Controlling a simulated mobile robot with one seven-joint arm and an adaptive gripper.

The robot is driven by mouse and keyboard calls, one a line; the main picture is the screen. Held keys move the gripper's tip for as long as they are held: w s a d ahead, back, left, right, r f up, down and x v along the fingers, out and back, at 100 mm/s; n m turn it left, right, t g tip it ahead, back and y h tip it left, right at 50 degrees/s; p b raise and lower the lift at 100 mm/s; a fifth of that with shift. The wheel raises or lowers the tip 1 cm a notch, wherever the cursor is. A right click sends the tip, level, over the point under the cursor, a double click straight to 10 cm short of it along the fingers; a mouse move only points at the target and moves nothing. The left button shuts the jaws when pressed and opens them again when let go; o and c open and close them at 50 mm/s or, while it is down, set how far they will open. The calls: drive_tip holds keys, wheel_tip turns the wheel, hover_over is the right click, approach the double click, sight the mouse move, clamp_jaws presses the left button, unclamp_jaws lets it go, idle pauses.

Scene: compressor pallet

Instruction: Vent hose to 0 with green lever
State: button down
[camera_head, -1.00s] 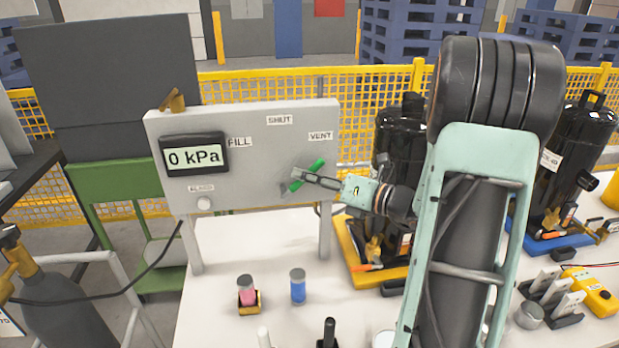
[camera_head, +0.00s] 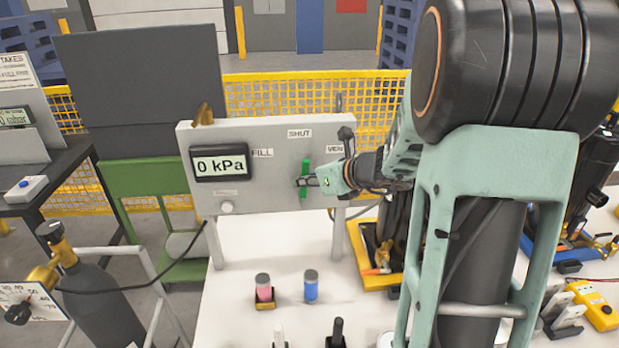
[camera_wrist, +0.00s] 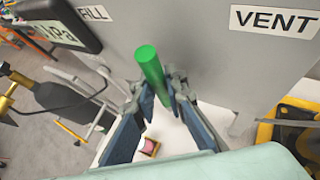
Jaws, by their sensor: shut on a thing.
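The green lever (camera_head: 305,165) stands about upright on the front of the grey panel (camera_head: 265,140), below the SHUT label (camera_head: 299,133). My gripper (camera_head: 304,182) reaches in from the right and is shut on the lever. In the wrist view the green lever (camera_wrist: 150,68) stands between the two fingers of my gripper (camera_wrist: 159,90). The FILL label (camera_head: 262,153) is left of the lever. The display (camera_head: 220,163) reads 0 kPa.
A pink-filled jar (camera_head: 264,288) and a blue jar (camera_head: 311,286) stand on the white table (camera_head: 235,270) below the panel. A dark cylinder (camera_head: 95,295) with a hose is at left. A yellow tray (camera_head: 375,265) is right of the panel. My arm hides much of the right side.

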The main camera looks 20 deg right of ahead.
drive_tip(key=shift+a+h, duration=0.25)
drive_tip(key=shift+h, duration=0.05)
idle(0.4)
drive_tip(key=c, duration=2.2)
unclamp_jaws()
drive_tip(key=v, duration=1.2)
drive_tip(key=shift+r, duration=0.15)
drive_tip(key=shift+w+a, duration=0.1)
